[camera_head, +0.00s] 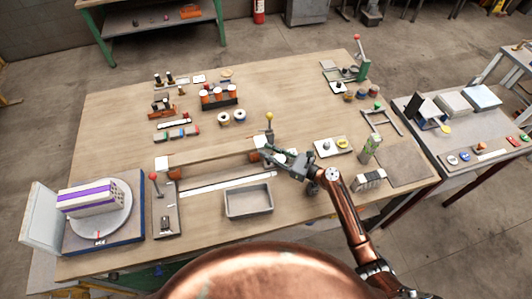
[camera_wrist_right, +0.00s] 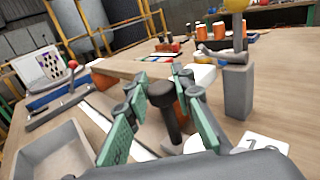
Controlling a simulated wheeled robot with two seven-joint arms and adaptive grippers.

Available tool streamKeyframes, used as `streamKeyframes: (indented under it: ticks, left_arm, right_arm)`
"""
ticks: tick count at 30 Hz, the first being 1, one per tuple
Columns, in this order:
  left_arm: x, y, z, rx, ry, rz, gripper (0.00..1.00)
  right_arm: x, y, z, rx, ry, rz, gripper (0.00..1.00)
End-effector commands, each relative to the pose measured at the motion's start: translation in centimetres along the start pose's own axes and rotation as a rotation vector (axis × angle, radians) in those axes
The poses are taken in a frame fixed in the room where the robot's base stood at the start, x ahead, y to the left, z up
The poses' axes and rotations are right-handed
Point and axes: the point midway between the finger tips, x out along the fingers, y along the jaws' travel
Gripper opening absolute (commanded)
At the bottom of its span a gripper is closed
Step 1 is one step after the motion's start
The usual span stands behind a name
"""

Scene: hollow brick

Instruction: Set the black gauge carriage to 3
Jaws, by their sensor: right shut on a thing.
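My right gripper (camera_head: 266,150) is at the right end of a long wooden bar, near the middle of the table. In the right wrist view, its green-padded fingers (camera_wrist_right: 160,108) are on both sides of a dark, flat-topped knob on a stem (camera_wrist_right: 168,105), which I take to be the black gauge carriage. The gripper is shut on it. A long white strip (camera_head: 225,185) lies in front of the bar; it also shows in the right wrist view (camera_wrist_right: 97,112). Its markings are too small to read, so I cannot tell the carriage's setting. My left gripper is not in view.
A grey post with a yellow ball (camera_wrist_right: 237,85) stands close right of the fingers. The wooden bar (camera_head: 212,159) lies behind the strip. A grey tray (camera_head: 248,214) is in front. A red-knobbed lever (camera_head: 154,178) stands left.

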Motion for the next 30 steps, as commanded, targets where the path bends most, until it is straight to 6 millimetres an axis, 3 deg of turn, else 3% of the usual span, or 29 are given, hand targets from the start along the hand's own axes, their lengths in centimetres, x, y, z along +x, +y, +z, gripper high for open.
streamKeyframes:
  ticks: [7,8,15,25,30]
  left_arm:
    - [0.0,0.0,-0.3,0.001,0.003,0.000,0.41]
    - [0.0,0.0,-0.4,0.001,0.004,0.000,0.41]
    - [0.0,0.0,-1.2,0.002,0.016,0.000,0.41]
    - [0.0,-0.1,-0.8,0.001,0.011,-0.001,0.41]
    - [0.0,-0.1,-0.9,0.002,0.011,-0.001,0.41]
  right_arm:
    - [-0.3,-0.4,-0.1,-0.002,0.003,-0.009,0.00]
    - [-0.3,-0.4,-0.1,-0.002,0.003,-0.009,0.24]
    - [-0.3,-0.3,-0.1,-0.002,0.002,-0.008,0.40]
    - [-0.4,-0.3,-0.1,-0.001,0.002,-0.007,0.41]
    - [-2.5,-0.3,-0.1,-0.002,0.004,-0.009,0.41]
